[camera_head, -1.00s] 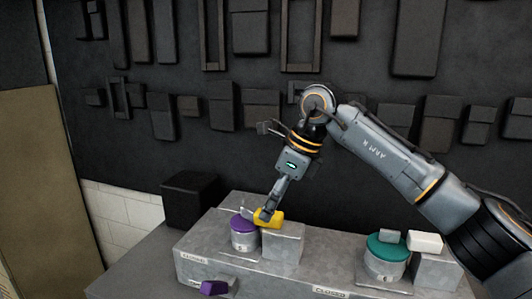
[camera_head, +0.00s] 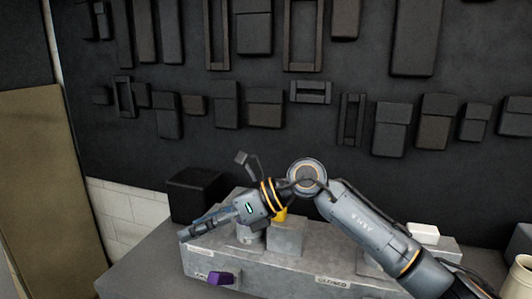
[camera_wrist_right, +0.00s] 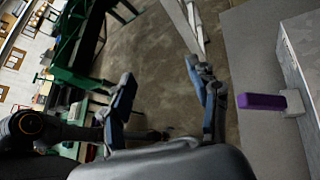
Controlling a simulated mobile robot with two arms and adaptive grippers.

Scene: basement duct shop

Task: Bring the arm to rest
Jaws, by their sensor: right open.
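My right arm crosses the head view from the lower right. Its gripper (camera_head: 186,234) points left and down, in front of the left end of the grey metal box (camera_head: 300,262). The wrist view shows the two fingers (camera_wrist_right: 160,75) spread apart with nothing between them. My left gripper is in neither current view. The box carries a purple handle (camera_head: 221,278) low on its front, which also shows right of the fingers in the wrist view (camera_wrist_right: 262,101). A yellow handle (camera_head: 281,215) is partly hidden by my wrist. The teal-topped cylinder is hidden behind my arm.
A black box (camera_head: 194,194) stands at the back left of the bench. A white block (camera_head: 424,231) sits on the right, and a cream mug (camera_head: 519,274) is at the right edge. The dark wall with hung parts is behind. The wrist view shows open floor (camera_wrist_right: 160,45).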

